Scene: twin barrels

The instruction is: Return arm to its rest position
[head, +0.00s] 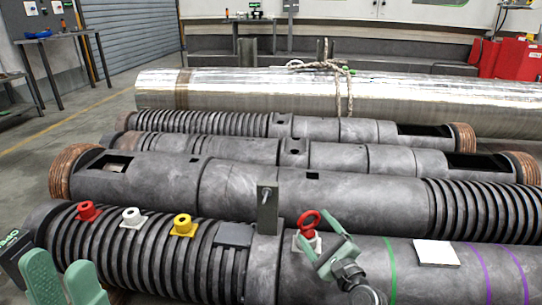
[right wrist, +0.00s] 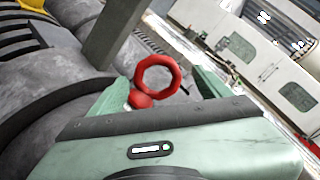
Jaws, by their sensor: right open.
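My right gripper (head: 318,233) is open over the near barrel (head: 345,262), its fingers spread either side of a red ring (head: 309,221) on a pale base. In the right wrist view, the red ring (right wrist: 157,75) and a red ball-shaped part stand between or just beyond the open fingers (right wrist: 160,88). I cannot tell whether a finger touches the ring. My left gripper (head: 63,272) is at the lower left, in front of the near barrel. Its two green fingers show side by side, with nothing seen held; I cannot tell how wide they stand.
Red (head: 87,211), white (head: 132,217) and yellow (head: 183,225) fittings stand on the near barrel's ribs. An upright metal bracket (head: 267,208) stands left of the ring. A white plate (head: 437,253) lies on the right. More barrels and a wrapped silver cylinder (head: 240,92) lie behind.

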